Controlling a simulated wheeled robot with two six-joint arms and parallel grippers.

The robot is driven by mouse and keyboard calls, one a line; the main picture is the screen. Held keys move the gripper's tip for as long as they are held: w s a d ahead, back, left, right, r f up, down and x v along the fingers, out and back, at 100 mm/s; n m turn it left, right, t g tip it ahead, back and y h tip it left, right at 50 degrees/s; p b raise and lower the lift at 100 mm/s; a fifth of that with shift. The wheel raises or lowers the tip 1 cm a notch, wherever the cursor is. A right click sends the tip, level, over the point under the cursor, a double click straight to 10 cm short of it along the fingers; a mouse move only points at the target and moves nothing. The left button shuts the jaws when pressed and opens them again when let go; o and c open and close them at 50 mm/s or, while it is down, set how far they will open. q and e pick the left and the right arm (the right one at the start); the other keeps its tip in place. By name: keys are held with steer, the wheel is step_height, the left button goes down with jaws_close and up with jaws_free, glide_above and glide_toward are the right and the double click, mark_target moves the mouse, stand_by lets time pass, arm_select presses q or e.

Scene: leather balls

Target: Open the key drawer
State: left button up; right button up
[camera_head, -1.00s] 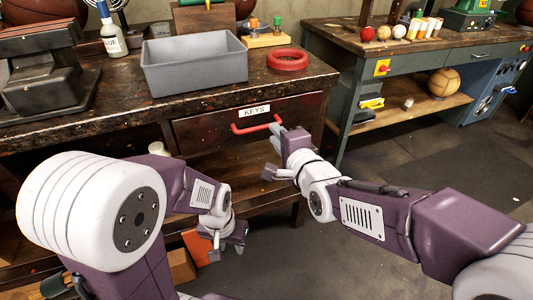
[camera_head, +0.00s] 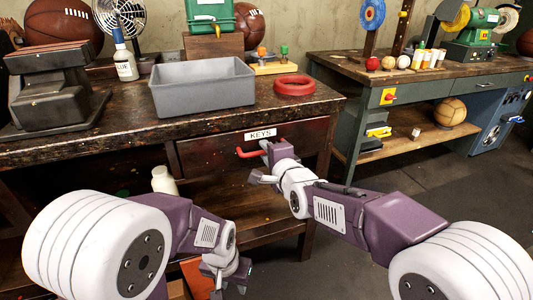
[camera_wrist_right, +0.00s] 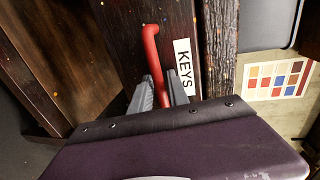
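The key drawer (camera_head: 215,153) is a dark wooden drawer under the worn workbench top, with a white KEYS label (camera_head: 262,134) and a red bar handle (camera_head: 248,154). Its front looks flush with the bench. My right gripper (camera_head: 267,152) is at the right part of the handle. In the right wrist view its fingers (camera_wrist_right: 160,88) lie close on both sides of the red handle (camera_wrist_right: 150,45), beside the KEYS label (camera_wrist_right: 184,68); it looks shut on the bar. My left gripper (camera_head: 230,278) hangs low in front of the bench, fingers apart and empty.
A grey bin (camera_head: 203,88) and a red ring (camera_head: 294,87) sit on the bench above the drawer. A white bottle (camera_head: 164,180) stands on the lower shelf. A second bench (camera_head: 350,120) stands to the right. The floor before it is clear.

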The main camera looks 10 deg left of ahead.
jaws_close()
stand_by(1.4)
